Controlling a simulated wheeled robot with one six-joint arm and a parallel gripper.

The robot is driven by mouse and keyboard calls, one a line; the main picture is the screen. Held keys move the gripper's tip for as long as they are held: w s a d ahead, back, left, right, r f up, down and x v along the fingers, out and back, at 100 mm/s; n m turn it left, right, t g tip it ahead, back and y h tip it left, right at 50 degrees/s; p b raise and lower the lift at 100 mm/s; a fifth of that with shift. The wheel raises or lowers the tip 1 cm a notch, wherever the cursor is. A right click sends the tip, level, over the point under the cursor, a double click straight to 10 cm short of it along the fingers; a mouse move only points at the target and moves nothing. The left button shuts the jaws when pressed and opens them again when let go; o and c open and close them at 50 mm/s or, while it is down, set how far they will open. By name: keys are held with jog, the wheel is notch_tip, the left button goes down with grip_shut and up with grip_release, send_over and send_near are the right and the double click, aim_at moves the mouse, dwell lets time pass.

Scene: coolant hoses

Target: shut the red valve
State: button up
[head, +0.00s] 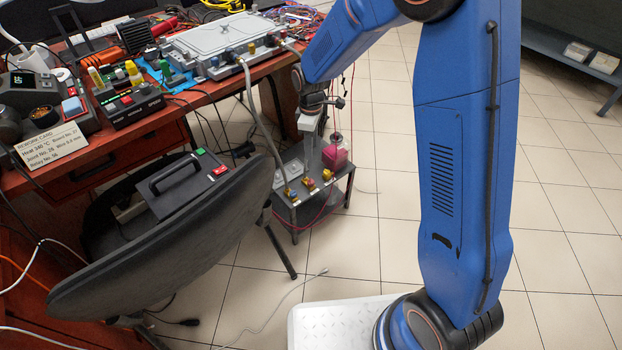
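A small dark cart (340,196) stands on the floor beside the desk. Small brass valves sit in a row along its front edge. The middle one looks like the red valve (309,184), with a blue-handled valve (290,193) to its left and a yellowish one (327,175) to its right. They are too small for me to tell the red handle's angle. My gripper (312,152) points down above the back part of the cart, apart from the red valve in the picture. Its fingertips are not clear, so I cannot tell whether it is open.
A bottle of pink liquid (336,153) stands on the cart behind the valves. A grey hose (256,110) runs from the cold plate (222,40) on the desk down to the cart. A black chair (170,250) stands at the left, close to the cart. Tiled floor is free on the right.

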aim_at(311, 181)
notch_tip(311, 181, down, 17)
jog(key=shift+r, duration=0.1)
dwell(0.5)
grip_shut()
